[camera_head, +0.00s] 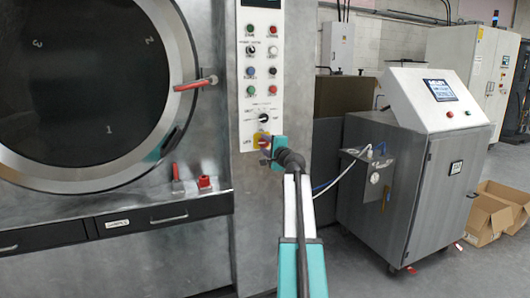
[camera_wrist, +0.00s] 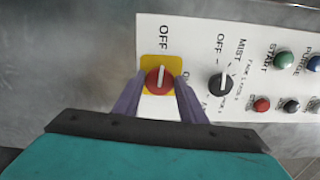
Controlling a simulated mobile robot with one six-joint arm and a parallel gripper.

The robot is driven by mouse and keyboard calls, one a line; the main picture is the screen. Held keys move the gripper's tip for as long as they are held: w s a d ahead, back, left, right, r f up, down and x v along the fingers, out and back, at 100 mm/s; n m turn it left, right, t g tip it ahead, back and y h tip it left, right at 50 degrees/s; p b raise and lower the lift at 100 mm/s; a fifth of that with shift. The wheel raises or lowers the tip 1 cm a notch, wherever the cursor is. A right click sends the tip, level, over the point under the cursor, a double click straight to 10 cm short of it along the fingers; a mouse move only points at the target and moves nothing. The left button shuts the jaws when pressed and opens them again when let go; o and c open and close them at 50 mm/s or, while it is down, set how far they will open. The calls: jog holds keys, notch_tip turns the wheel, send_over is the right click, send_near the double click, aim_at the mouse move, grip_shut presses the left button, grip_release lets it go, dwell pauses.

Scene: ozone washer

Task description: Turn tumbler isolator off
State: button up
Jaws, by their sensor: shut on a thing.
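The tumbler isolator is a red rotary knob (camera_wrist: 158,80) on a yellow square plate (camera_wrist: 150,65) on a white control panel in the wrist view. The word OFF is printed beside the plate. My gripper (camera_wrist: 158,92) is shut on the knob, with one purple finger on each side of it. In the head view the yellow plate (camera_head: 260,138) shows at the bottom of the panel, and my gripper (camera_head: 267,146) reaches it from the right. The knob is mostly hidden there by the gripper.
A black rotary switch (camera_wrist: 220,84) sits right beside the isolator on the panel. Several coloured buttons (camera_head: 262,60) are higher up. The round tumbler door (camera_head: 90,90) with a red handle (camera_head: 196,84) is at left. A grey cabinet (camera_head: 410,180) stands at right.

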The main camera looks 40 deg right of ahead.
jog(key=shift+n+b, duration=0.45)
jog(key=shift+n, duration=0.15)
jog(key=o, duration=1)
jog(key=v, duration=1.3)
jog(key=shift+s+a, duration=0.2)
jog(key=shift+s, duration=0.15)
